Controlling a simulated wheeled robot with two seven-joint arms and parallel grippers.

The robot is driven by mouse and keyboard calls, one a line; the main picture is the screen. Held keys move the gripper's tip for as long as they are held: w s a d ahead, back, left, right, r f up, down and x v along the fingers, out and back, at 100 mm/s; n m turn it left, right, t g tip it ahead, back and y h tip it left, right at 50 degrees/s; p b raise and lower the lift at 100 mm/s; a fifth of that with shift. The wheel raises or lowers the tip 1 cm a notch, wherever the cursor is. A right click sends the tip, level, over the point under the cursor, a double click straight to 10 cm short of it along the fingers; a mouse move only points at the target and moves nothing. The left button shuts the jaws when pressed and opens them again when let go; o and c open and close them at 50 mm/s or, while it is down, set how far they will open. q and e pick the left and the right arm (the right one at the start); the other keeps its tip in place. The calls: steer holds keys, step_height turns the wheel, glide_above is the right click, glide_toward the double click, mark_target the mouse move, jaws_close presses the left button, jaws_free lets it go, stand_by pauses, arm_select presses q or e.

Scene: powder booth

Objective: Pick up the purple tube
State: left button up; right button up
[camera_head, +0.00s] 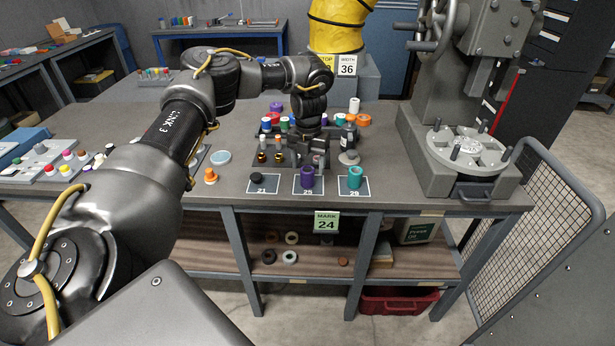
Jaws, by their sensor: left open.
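The purple tube (307,177) stands upright on the middle dark numbered mat near the front edge of the workbench. A teal tube (355,177) stands on the mat to its right. A low black piece (256,178) sits on the mat to its left. My left gripper (311,158) is open and points down, just behind and above the purple tube. It looks empty, though its dark fingers blend with the rack behind. I cannot tell whether it touches the tube. My right gripper is not in view.
A rack with small bottles (263,152) stands just left of the gripper. A grey bottle (348,136) stands to the right, with coloured caps behind. A heavy grey press (470,160) fills the bench's right end. An orange piece (210,175) sits left of the mats.

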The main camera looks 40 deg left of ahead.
mark_target(307, 176)
arm_select(q)
steer(key=shift+f, duration=0.2)
steer(key=f+p, duration=0.1)
steer(key=f, duration=0.1)
steer(key=f+p, duration=0.1)
steer(key=shift+w+a+f, duration=0.1)
steer(key=shift+a+f, duration=0.1)
steer(key=shift+f, duration=0.7)
steer(key=c, duration=1.1)
